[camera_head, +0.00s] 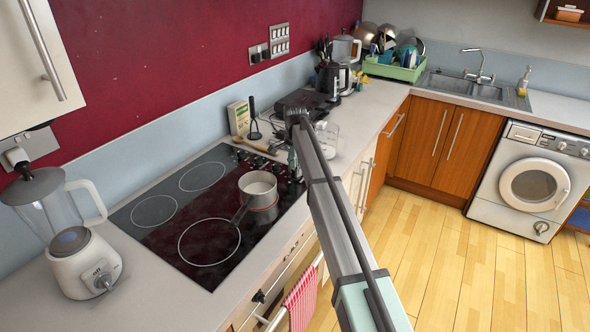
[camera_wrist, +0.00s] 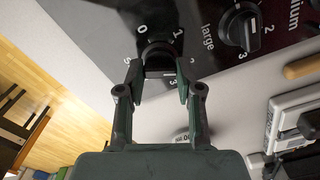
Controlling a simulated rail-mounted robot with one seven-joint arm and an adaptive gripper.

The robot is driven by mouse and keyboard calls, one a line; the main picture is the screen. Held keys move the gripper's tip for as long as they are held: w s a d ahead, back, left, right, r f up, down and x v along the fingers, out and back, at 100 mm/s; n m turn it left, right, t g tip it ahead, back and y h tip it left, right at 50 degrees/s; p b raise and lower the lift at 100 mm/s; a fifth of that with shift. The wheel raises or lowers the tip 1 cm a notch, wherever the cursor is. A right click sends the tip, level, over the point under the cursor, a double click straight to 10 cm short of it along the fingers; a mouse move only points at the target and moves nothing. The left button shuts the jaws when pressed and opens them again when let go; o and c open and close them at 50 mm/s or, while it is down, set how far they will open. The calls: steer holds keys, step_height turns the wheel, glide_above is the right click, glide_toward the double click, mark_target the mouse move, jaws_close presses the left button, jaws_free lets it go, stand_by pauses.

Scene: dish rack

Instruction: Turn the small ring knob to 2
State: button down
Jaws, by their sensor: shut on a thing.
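In the wrist view my gripper (camera_wrist: 159,75) is shut on a black round knob (camera_wrist: 157,50), with one finger on each side. Around this knob I read 0, 1 and 5; other marks are partly covered by the fingers. The knob's pointer is hard to make out.
A blender (camera_head: 85,265) is at the left.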

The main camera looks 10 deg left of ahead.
steer(key=shift+f+m, duration=0.1)
steer(key=shift+m, duration=0.4)
steer(key=c, duration=0.8)
jaws_free()
steer(key=shift+o, duration=0.2)
step_height(320, 180, up, 12)
